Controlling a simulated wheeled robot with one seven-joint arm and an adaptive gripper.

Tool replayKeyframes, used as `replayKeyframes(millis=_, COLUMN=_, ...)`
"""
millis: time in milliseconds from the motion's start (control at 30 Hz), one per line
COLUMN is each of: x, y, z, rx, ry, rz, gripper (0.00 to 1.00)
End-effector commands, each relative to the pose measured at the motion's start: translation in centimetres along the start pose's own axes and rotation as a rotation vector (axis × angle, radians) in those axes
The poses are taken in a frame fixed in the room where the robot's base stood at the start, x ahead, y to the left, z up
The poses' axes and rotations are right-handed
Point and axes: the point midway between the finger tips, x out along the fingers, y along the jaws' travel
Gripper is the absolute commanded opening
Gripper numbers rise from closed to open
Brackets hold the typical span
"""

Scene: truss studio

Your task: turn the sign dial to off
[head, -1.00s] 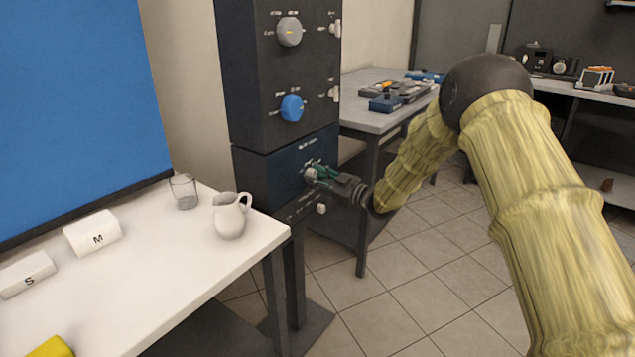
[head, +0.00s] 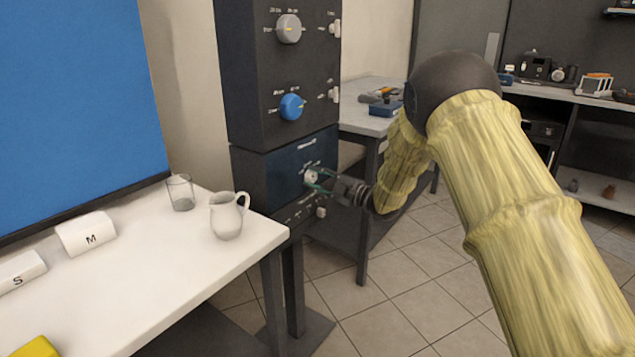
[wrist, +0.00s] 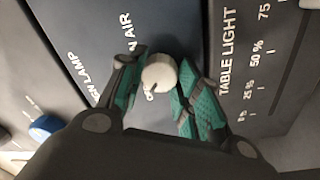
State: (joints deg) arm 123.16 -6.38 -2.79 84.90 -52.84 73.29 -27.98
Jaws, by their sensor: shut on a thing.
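The sign dial is a small white knob (wrist: 159,73) on the dark blue panel labelled "…GN LAMP". In the head view the dial (head: 310,177) shows at the panel's front, partly covered by fingers. My gripper (wrist: 157,84) has its green-padded fingers closed on either side of the dial, and it also shows in the head view (head: 317,182). Lettering reading "N AIR" is beside the dial in the wrist view. The left finger and the dial cover part of the other position lettering, so I cannot read the dial's setting.
Above on the same dark column are a blue knob (head: 291,107) and a grey knob (head: 288,29). A "TABLE LIGHT" scale is beside the right finger in the wrist view. A white table with a jug (head: 227,215) and a glass (head: 180,193) stands at left.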

Motion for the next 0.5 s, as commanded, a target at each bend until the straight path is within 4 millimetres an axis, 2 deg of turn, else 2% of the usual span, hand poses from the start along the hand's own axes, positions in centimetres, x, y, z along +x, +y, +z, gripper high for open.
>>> replayKeyframes(millis=467, x=0.02, y=-0.07, z=-0.05, rx=-0.012, ry=0.002, rz=-0.002, gripper=0.09)
replayKeyframes(millis=500, x=0.02, y=-0.08, z=-0.06, rx=-0.012, ry=0.002, rz=-0.002, gripper=0.39)
